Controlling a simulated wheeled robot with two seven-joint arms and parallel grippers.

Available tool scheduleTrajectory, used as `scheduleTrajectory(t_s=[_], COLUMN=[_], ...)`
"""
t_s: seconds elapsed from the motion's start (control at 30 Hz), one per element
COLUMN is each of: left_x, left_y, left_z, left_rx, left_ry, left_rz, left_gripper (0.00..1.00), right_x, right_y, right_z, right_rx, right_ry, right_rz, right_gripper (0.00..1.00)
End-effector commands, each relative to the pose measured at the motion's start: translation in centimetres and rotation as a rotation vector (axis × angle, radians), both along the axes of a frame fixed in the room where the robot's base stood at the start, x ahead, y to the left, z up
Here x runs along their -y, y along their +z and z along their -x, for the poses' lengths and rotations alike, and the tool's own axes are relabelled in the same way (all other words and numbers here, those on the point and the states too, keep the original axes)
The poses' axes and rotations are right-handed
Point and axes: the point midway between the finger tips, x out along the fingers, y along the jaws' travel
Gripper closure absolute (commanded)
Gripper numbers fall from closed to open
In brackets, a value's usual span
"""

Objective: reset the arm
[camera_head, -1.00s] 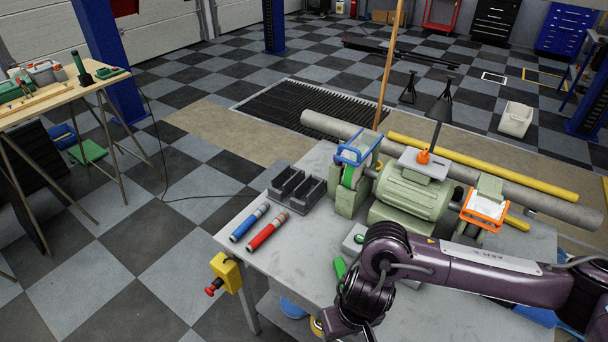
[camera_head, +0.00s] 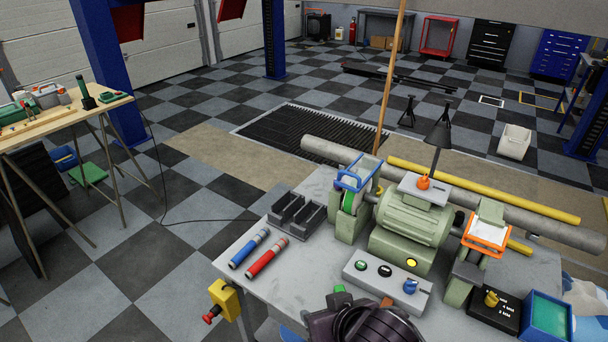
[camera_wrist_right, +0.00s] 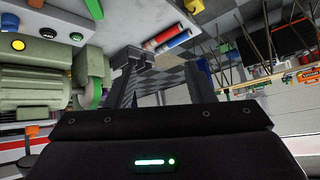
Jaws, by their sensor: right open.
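My right arm (camera_head: 365,322) shows at the bottom edge of the head view as a dark purple rounded part over the front of the grey workbench (camera_head: 315,270). Its fingers are not visible there. In the right wrist view my right gripper (camera_wrist_right: 163,85) is open, with its two dark fingers apart and nothing between them. Beyond the fingers lie the checkered floor and the bench edge. My left gripper is not in view.
The bench holds a green bench grinder (camera_head: 412,212), a grey button box (camera_head: 387,283), a black holder (camera_head: 297,217), a blue tube (camera_head: 250,248) and a red tube (camera_head: 267,257). A yellow switch box (camera_head: 224,298) hangs at its edge.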

Motion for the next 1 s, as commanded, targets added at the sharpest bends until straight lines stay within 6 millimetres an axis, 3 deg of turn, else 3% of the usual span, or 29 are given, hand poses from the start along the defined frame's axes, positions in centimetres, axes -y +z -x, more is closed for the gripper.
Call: scheduleTrajectory(t_s=[0.1, 0.2, 0.5, 0.77, 0.87, 1.0], left_x=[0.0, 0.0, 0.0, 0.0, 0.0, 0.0], left_y=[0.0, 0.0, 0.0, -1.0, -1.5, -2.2], left_z=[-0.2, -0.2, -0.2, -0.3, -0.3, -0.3], left_rx=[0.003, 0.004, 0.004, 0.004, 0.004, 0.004], left_ry=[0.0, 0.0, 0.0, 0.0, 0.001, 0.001], left_rz=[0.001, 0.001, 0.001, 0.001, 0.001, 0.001], left_gripper=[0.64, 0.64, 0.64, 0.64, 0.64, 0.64], right_x=[5.2, 8.7, 16.0, 15.5, 15.4, 15.3], right_y=[-2.2, -3.7, -6.7, -15.5, -19.5, -26.4], right_z=[1.7, 3.4, 9.4, 7.5, 7.2, 7.5], right_rx=[-0.103, -0.181, -0.398, -0.421, -0.433, -0.456], right_ry=[-0.08, -0.119, -0.169, -0.156, -0.153, -0.146], right_rz=[0.083, 0.141, 0.255, 0.261, 0.263, 0.267], right_gripper=[0.51, 0.51, 0.51, 0.51, 0.51, 0.51])
